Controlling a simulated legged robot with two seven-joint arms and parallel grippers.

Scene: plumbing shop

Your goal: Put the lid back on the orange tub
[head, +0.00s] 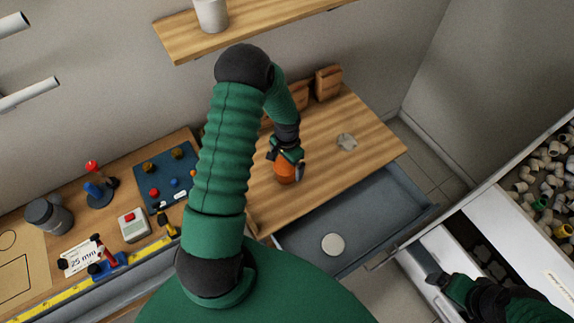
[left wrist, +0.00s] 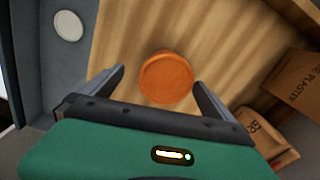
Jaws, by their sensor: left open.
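The orange tub (head: 284,174) stands on the wooden worktop, partly hidden by my left gripper (head: 287,164). In the left wrist view the tub (left wrist: 166,78) shows as an orange round shape from above, between the two spread fingers of my left gripper (left wrist: 159,78). I see no clear gripping contact. A pale round disc (head: 333,244), which looks like a lid, lies flat in the open drawer; it also shows in the left wrist view (left wrist: 68,25). My right gripper (head: 428,268) is at the lower right; its opening is unclear.
The blue-grey drawer (head: 388,205) is open below the worktop (head: 325,165). Bins of fittings (head: 545,185) are at right. Tools crowd the left bench.

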